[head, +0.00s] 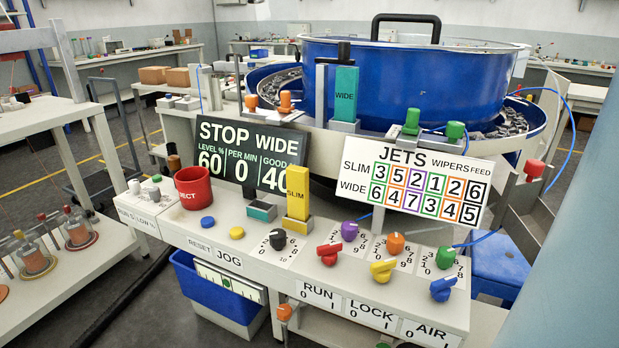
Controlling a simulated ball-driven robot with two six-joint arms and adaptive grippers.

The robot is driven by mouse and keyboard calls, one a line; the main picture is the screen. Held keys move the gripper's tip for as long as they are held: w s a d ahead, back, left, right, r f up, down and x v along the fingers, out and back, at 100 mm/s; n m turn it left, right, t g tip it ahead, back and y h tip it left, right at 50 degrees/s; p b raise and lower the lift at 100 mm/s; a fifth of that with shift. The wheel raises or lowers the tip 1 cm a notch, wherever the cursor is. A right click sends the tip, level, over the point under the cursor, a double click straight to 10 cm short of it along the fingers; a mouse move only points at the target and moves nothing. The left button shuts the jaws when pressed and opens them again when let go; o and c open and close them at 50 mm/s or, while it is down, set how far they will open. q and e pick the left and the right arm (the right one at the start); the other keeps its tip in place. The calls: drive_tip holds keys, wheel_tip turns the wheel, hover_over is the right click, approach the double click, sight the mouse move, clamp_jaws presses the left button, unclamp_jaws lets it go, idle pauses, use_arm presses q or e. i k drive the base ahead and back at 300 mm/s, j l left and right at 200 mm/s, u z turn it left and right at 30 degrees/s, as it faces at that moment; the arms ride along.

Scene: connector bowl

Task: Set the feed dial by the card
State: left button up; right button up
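The card (413,184) is a white board headed JETS, WIPERS and FEED, with rows SLIM and WIDE. Under FEED it reads 6 for SLIM and 5 for WIDE, both in black frames. A black dial (277,240) sits on the console's left part, with small numbers around it; its setting is too small to read. Purple (349,231), orange (396,243) and green (445,257) dials sit to its right, with red (328,254), yellow (382,270) and blue (441,289) ones in front. The dark display (245,157) reads STOP, WIDE, 60, 0, 40. Neither gripper is in view.
A blue bowl (410,85) with connectors stands behind the console. A teal WIDE block (345,95) stands at the bowl; a yellow SLIM block (298,193) stands on the console. A red cup (193,187) and blue (207,222) and yellow (236,233) buttons are left of the black dial.

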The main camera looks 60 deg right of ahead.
sight(277, 237)
drive_tip(key=z, duration=1.65)
